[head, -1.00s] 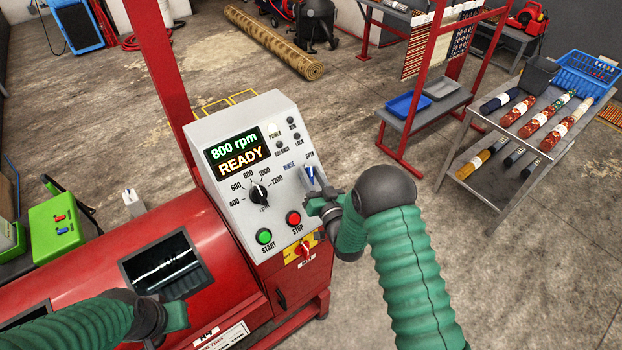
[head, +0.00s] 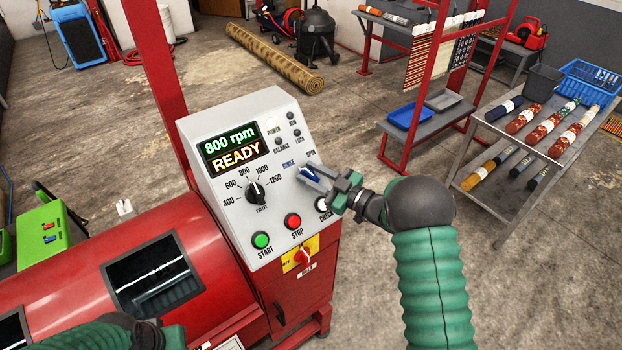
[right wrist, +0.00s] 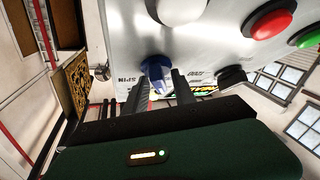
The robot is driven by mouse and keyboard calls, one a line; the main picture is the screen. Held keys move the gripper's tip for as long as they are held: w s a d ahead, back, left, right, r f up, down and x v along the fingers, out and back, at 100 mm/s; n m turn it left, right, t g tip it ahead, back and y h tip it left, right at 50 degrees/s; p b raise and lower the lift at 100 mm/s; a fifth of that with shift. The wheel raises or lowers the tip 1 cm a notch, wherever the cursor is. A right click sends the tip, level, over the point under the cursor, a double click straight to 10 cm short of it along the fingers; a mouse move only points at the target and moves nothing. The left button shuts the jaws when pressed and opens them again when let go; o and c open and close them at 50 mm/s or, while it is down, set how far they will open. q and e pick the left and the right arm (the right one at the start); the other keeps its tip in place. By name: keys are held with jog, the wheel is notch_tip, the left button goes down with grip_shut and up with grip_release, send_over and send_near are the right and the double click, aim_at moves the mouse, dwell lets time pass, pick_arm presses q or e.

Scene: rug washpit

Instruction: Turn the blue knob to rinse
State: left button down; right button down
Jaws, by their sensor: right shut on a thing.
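The blue knob (head: 309,173) is on the upper right of the sloped white control panel (head: 228,212), between the labels RINSE and SPIN. Its blue bar slants toward the RINSE side in the head view and is partly hidden by the fingers. My right gripper (head: 322,186) is shut on it. In the right wrist view the blue knob (right wrist: 154,70) sits at the tips of the two dark fingers of the right gripper (right wrist: 162,84). The display (head: 231,149) reads 800 rpm READY. My left gripper (head: 168,338) is at the bottom edge, its fingers mostly cut off.
The black rpm dial (head: 255,191), green START button (head: 260,240), red STOP button (head: 293,221) and white CHECK button (head: 322,204) lie close by. A red switch (head: 302,257) on yellow is below.

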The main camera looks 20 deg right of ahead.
jog(key=shift+s+f+n+g+y, duration=0.15)
jog(key=shift+f+n+g+y, duration=0.15)
jog(key=shift+f+n+g, duration=0.25)
jog(key=c, duration=1.4)
grip_release()
jog(key=shift+r, duration=0.1)
jog(key=shift+d+r, duration=0.1)
jog(key=shift+r, duration=0.15)
jog(key=shift+d, duration=0.1)
jog(key=b+v, duration=0.2)
jog(key=v, duration=1.4)
jog(key=shift+s+d+b, duration=0.2)
jog(key=shift+d+b, duration=0.1)
jog(key=shift+w, duration=0.1)
